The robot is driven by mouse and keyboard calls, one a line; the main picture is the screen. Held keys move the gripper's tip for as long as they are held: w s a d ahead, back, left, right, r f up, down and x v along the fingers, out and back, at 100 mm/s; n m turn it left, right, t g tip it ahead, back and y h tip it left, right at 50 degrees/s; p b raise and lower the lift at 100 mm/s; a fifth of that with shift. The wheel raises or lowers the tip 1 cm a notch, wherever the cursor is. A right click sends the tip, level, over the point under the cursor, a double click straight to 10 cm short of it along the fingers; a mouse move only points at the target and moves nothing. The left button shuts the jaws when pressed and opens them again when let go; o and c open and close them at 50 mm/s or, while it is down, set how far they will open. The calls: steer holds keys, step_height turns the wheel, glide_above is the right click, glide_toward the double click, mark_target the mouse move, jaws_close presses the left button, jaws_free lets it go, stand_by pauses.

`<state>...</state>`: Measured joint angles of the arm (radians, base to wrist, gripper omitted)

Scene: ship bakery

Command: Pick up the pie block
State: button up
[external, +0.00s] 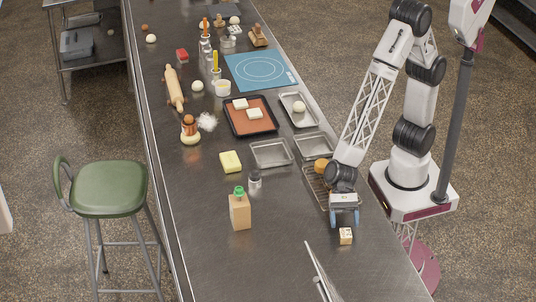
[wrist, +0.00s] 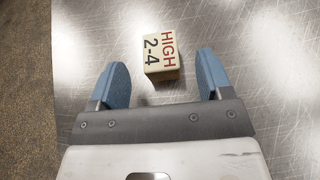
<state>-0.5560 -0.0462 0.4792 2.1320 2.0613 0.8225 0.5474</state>
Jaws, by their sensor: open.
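A small cream block (external: 346,236) stands on the steel counter near its right edge. In the wrist view the block (wrist: 158,53) shows "HIGH" in red and "2-4" in black on its top face; the word "pie" is not visible on it. My gripper (external: 344,217) is open and empty, with blue fingers pointing down. In the wrist view the block appears between and slightly ahead of the two fingertips, touching neither. How far above the counter the fingertips are is hard to tell.
A wire rack (external: 314,182) with an orange item (external: 321,165) lies behind my gripper. A carton with a green cap (external: 240,212) stands left. A slanted metal panel (external: 318,275) is at the front. Steel trays (external: 271,154) lie further back. The counter around the block is clear.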

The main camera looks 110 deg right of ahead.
mark_target(346, 232)
steer(key=shift+x, duration=1.8)
steer(key=c, duration=1)
